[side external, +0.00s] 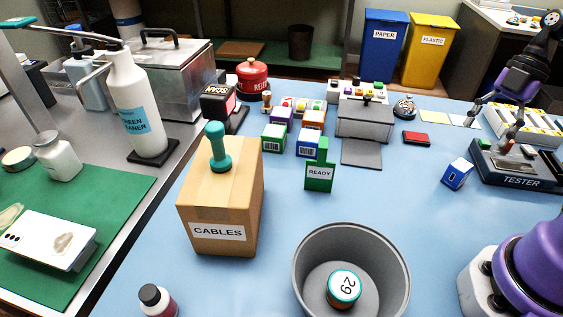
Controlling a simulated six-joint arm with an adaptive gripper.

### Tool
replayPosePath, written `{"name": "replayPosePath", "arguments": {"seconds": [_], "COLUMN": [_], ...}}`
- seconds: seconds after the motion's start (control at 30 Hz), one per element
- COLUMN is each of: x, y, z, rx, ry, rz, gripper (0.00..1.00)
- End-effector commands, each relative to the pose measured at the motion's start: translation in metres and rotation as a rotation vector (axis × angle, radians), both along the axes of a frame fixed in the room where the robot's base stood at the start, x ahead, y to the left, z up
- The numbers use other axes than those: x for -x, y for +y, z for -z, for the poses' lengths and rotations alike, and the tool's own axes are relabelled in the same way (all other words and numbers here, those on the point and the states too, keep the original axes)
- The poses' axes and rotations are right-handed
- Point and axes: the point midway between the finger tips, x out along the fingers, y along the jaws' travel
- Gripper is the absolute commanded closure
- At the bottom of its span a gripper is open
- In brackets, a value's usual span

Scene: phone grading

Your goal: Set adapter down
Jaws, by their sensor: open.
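My gripper (490,132) is at the right, low over the back edge of the dark tester (515,181). Its jaws are open, with one finger to the left and the other near small parts on top of the tester. A small blue and white box (457,174) lies on the blue mat just left of the tester, apart from my gripper. No thing is clearly marked as the adapter, and I cannot tell which one it is. The small parts between the fingers are too small to make out.
A white slotted rack (526,122) stands behind the tester. A red pad (416,138) and a bell (404,107) lie left of my gripper. A cables box (221,195) and grey bin (351,262) stand in front.

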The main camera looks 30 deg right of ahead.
Motion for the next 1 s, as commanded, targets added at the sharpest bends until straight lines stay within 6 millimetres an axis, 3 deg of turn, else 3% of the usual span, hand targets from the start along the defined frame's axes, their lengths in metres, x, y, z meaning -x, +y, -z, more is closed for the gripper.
{"name": "replayPosePath", "arguments": {"seconds": [0.3,0.43,0.53,0.63,0.8,0.9,1.0], "x": [0.001,-0.008,-0.028,-0.045,-0.039,-0.025,-0.013], "y": [-0.008,0.004,0.037,0.088,0.162,0.183,0.192], "z": [-0.018,-0.027,-0.043,-0.06,-0.075,-0.075,-0.073], "rx": [0.001,0.023,0.068,0.123,0.132,0.075,0.003], "ry": [0.003,0.019,0.049,0.068,0.025,-0.019,-0.049], "rz": [-0.001,0.053,0.209,0.467,0.974,1.222,1.402], "gripper": [0.28,0.28,0.28,0.28,0.28,0.28,0.28]}}
